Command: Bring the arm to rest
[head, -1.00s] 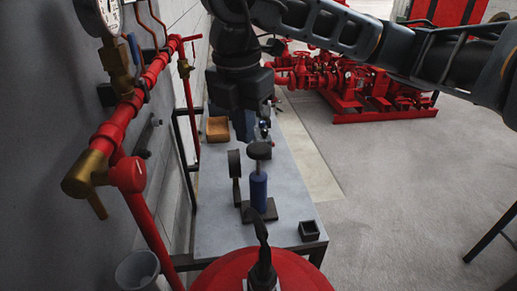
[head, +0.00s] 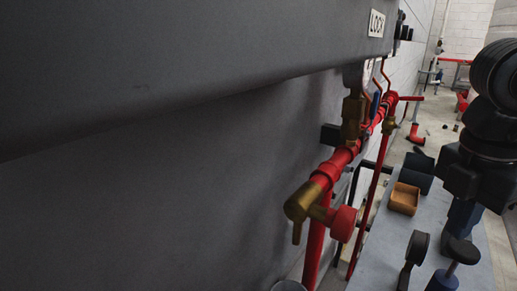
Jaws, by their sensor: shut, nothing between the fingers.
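My arm comes in at the right edge of the head view. My gripper (head: 481,184) is dark, points down and stands above the bench (head: 385,250). It is shut and holds nothing that I can see. Its fingertips are hard to make out against the dark things behind it. The rest of the arm is cut off by the picture's edge.
A large dark panel (head: 170,120) fills the left and top. A red pipe with a brass valve (head: 305,203) runs along the wall.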

